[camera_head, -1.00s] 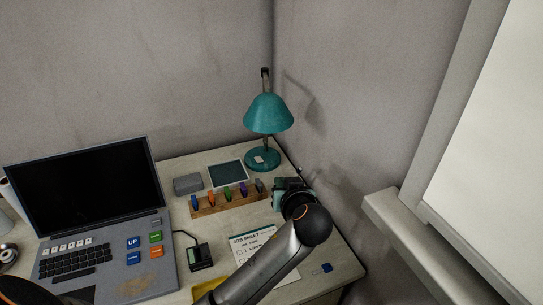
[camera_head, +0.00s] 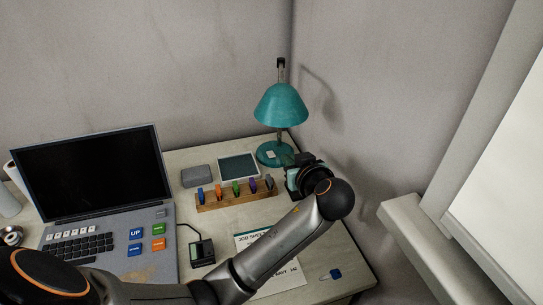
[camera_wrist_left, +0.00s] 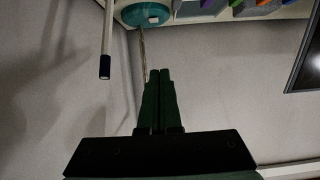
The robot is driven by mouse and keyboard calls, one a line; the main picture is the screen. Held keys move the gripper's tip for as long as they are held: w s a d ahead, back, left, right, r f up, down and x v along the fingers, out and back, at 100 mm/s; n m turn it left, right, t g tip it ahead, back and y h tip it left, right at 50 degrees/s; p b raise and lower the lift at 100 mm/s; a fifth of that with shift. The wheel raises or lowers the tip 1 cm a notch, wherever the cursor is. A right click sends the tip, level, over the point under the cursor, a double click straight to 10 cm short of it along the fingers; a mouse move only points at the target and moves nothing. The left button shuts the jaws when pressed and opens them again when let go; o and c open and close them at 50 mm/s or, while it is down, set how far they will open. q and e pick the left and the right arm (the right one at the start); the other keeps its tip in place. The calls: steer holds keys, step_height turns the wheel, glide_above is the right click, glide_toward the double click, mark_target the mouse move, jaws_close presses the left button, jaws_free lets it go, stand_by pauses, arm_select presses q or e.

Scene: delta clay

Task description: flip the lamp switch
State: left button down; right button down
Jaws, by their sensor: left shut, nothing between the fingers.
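The teal desk lamp (camera_head: 280,104) stands at the desk's back right corner, its shade above a round base (camera_head: 268,154). A small white switch (camera_head: 271,154) sits on the base; base (camera_wrist_left: 135,15) and switch (camera_wrist_left: 153,20) also show at the top of the left wrist view. My left gripper (camera_head: 298,172) is just right of and in front of the base, its fingers hard to make out. In the left wrist view my left gripper (camera_wrist_left: 159,75) is shut and empty, tips pointing toward the base, apart from the switch in the picture. My right gripper is out of view.
A wooden rack (camera_head: 236,194) with several coloured pieces stands in front of the lamp, near a grey box (camera_head: 197,176) and dark tablet (camera_head: 238,166). A laptop (camera_head: 95,180) fills the left. The wall (camera_head: 375,120) and ledge (camera_head: 420,235) are close on the right.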

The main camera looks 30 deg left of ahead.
arm_select(q)
steer(key=b, duration=0.2)
glide_above(270, 158)
steer(key=s+d, duration=0.1)
step_height(270, 158, down, 6)
steer(key=shift+s+f, duration=0.1)
steer(key=f, duration=0.3)
steer(key=shift+s+d+f, duration=0.1)
steer(key=shift+d+f, duration=0.05)
steer(key=shift+d, duration=0.05)
steer(key=shift+f, duration=0.35)
steer(key=shift+f, duration=0.1)
steer(key=shift+s+d+f+b, duration=0.15)
steer(key=shift+d+f+b, duration=0.1)
steer(key=shift+f+b, duration=0.45)
steer(key=shift+r, duration=0.4)
